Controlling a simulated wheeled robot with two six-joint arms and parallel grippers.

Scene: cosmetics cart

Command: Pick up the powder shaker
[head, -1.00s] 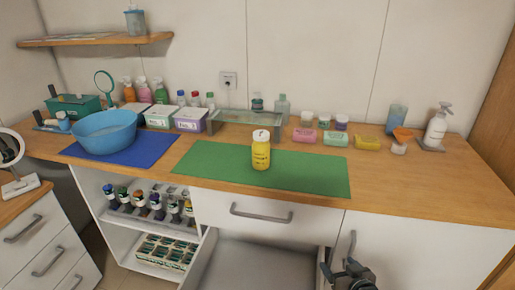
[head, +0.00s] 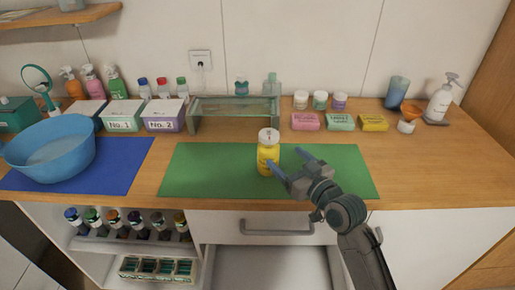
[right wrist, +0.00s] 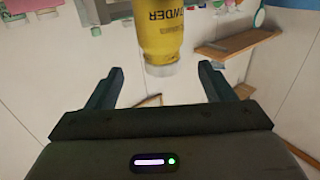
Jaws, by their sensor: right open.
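The powder shaker (head: 268,153) is a yellow bottle with a white cap. It stands upright on the green mat (head: 205,170) on the counter. My right gripper (head: 289,160) is open and empty, just right of the shaker in the head view, with its blue-grey fingers pointing toward it. In the right wrist view the shaker (right wrist: 161,30) appears upside down, ahead of and roughly between the open fingertips. I cannot tell whether a finger touches it. My left gripper is not in view.
A blue bowl (head: 50,150) sits on a blue mat (head: 128,160) at left. A glass-topped stand (head: 235,108), boxes, jars and soaps line the back. A drawer (head: 265,268) stands open below the counter. The green mat is otherwise clear.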

